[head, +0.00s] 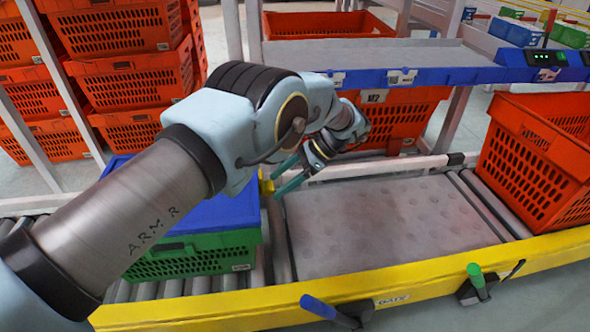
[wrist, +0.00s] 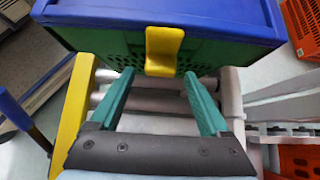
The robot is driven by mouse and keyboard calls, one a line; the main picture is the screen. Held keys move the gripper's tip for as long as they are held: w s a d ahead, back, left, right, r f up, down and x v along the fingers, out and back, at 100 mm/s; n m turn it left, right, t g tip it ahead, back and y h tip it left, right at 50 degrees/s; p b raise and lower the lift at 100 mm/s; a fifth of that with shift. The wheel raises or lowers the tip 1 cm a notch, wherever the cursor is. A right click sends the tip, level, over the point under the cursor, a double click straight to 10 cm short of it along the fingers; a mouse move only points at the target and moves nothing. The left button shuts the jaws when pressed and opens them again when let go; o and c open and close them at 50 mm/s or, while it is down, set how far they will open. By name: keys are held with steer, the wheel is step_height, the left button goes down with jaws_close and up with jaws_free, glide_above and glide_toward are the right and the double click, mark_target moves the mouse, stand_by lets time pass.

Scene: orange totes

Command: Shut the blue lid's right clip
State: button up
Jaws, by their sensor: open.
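The blue lid (head: 225,212) lies on a green crate (head: 190,262) on the rollers at the left, partly hidden behind my arm. Its yellow right clip (head: 266,187) is on the crate's right side. In the wrist view the clip (wrist: 163,50) hangs from the rim of the blue lid (wrist: 215,14) over the green wall, its lower end standing out towards me. I cannot tell whether it is latched. My gripper (head: 275,186) is open and empty, facing that side. In the wrist view its teal fingertips (wrist: 157,80) are just short of the clip, one to each side.
A grey conveyor plate (head: 370,225) right of the crate is clear. A yellow rail (head: 420,277) with a blue-handled lever (head: 320,307) and a green-handled lever (head: 476,275) runs along the front. An orange tote (head: 530,165) stands at the right. A shelf with a blue edge (head: 450,75) is behind.

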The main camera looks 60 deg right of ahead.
steer(key=v, duration=0.7)
steer(key=shift+s+b, duration=0.25)
steer(key=shift+b, duration=0.1)
steer(key=shift+d+r, duration=0.15)
